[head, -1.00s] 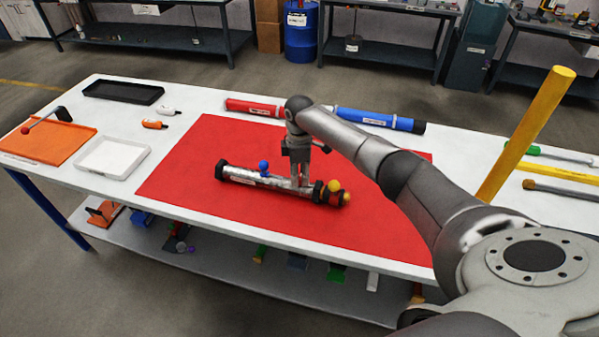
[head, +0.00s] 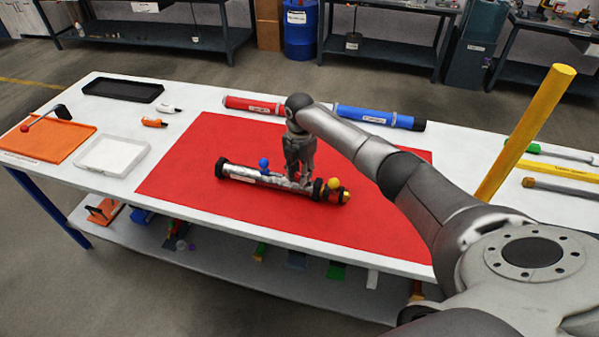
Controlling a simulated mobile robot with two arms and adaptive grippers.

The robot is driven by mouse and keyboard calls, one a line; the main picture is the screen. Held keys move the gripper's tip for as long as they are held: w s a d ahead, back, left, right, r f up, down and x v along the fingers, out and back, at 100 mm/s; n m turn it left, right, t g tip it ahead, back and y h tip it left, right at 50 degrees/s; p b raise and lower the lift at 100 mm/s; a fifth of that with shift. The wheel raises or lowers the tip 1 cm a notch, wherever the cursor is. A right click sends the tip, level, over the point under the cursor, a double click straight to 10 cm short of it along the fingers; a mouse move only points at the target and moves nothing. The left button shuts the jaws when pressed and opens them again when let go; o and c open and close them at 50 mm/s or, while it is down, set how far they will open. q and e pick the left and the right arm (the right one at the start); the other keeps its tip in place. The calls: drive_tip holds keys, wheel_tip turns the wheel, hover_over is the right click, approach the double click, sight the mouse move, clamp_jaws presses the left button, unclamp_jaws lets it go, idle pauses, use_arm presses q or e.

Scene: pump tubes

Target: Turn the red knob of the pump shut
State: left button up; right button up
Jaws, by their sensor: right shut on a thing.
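The pump is a silver tube (head: 237,173) with dark end rings, lying on the red mat (head: 200,150). A blue knob (head: 264,163) stands up from its left half, and yellow balls (head: 334,183) sit at its right end. My right gripper (head: 298,183) points down over the pump, between the blue knob and the right dark ring. It is shut on a part of the pump that its fingers hide. No red knob shows clearly; I cannot tell whether it is between the fingers. My left gripper is not in view.
A red tube (head: 252,105) and a blue tube (head: 375,119) lie behind the mat. Trays, including a white one (head: 112,156), are at the left. A yellow post (head: 525,130) rises at the right. The mat's front left is clear.

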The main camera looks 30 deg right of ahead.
drive_tip(key=shift+n, duration=0.7)
drive_tip(key=o, duration=1)
wheel_tip(320, 180, up, 12)
idle(0.4)
